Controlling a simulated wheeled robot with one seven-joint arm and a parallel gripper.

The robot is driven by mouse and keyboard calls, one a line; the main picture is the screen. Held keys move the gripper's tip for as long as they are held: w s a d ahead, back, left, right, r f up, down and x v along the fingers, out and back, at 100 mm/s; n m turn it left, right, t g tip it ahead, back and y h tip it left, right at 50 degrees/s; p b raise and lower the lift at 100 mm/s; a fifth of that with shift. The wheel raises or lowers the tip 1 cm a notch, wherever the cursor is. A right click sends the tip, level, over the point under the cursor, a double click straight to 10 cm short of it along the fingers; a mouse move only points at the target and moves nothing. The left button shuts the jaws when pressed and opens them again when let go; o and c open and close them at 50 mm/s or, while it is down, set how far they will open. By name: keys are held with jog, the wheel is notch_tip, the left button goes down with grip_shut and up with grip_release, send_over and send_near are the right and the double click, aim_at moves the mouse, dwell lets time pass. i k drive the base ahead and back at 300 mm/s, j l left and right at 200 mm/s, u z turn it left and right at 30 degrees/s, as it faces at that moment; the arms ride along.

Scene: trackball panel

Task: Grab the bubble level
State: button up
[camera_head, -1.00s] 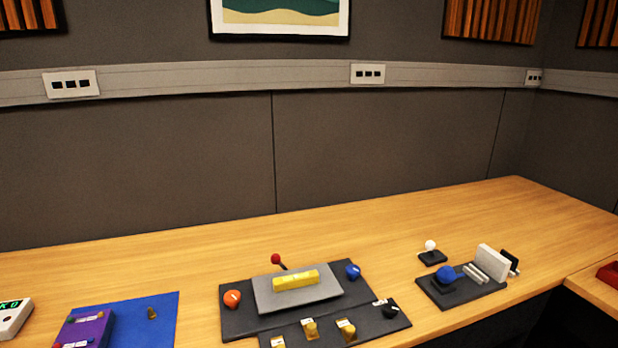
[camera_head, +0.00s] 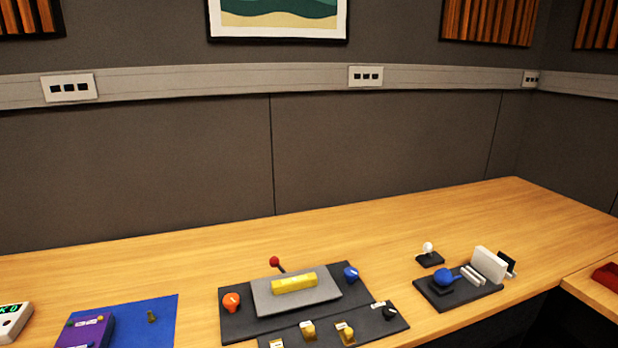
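A yellow bar-shaped block (camera_head: 294,283), which looks like the bubble level, lies on a raised grey plate (camera_head: 265,301) on the dark control panel (camera_head: 236,325). It sits slightly tilted in the picture, with its right end higher. Its vial is too small to make out. My gripper is not in view, and nothing is seen touching the block.
Around the plate are a red-tipped lever (camera_head: 274,261), an orange knob (camera_head: 231,301), a blue knob (camera_head: 351,273) and a black knob (camera_head: 389,312). Small yellow switches (camera_head: 307,329) are in front. A trackball unit (camera_head: 443,276) stands right. The wooden table (camera_head: 200,262) behind is clear.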

aim_at(285, 285)
jog(key=u, duration=0.45)
jog(key=i+l+u, duration=0.1)
jog(key=i+u, duration=0.2)
jog(key=u, duration=0.2)
jog(key=i+l+u, duration=0.25)
jog(key=u, duration=0.25)
jog(key=i, duration=0.05)
